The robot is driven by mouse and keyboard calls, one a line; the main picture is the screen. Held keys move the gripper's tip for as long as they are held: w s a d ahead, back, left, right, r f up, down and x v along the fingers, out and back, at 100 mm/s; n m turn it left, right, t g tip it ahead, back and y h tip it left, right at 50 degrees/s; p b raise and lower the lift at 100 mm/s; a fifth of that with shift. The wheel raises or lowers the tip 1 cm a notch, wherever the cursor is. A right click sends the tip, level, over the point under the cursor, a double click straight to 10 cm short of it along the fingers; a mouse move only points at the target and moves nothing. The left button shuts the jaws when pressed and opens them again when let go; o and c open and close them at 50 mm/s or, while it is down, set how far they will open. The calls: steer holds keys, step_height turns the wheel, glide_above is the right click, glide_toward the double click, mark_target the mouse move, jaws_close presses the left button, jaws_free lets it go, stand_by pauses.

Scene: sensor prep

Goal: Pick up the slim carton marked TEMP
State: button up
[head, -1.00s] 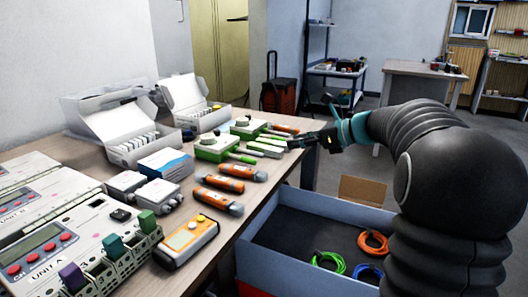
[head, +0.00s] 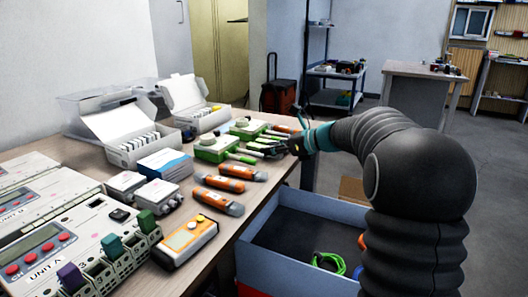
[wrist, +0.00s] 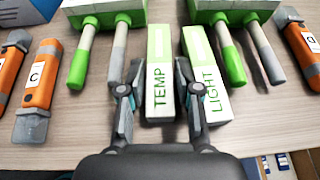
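The slim carton marked TEMP (wrist: 159,78) lies flat on the table in the wrist view, white with a green end band. The carton marked LIGHT (wrist: 205,85) lies just to its right, slightly slanted. My gripper (wrist: 156,80) is open, with its left finger left of TEMP and its right finger along TEMP's right side, overlapping the LIGHT carton in view. I cannot tell whether either finger touches a carton. In the head view my gripper (head: 290,147) is low at the table's far right edge, partly hiding the cartons.
Green-based probes with handles (wrist: 102,45) lie left of TEMP and another (wrist: 225,50) lies right of LIGHT. An orange tool marked C (wrist: 38,85) lies farther left. In the head view a blue-grey bin (head: 262,262) with cable coils stands beside the table (head: 232,240).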

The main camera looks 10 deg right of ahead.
steer(key=shift+c, duration=0.2)
jaws_close()
steer(key=shift+r, duration=0.15)
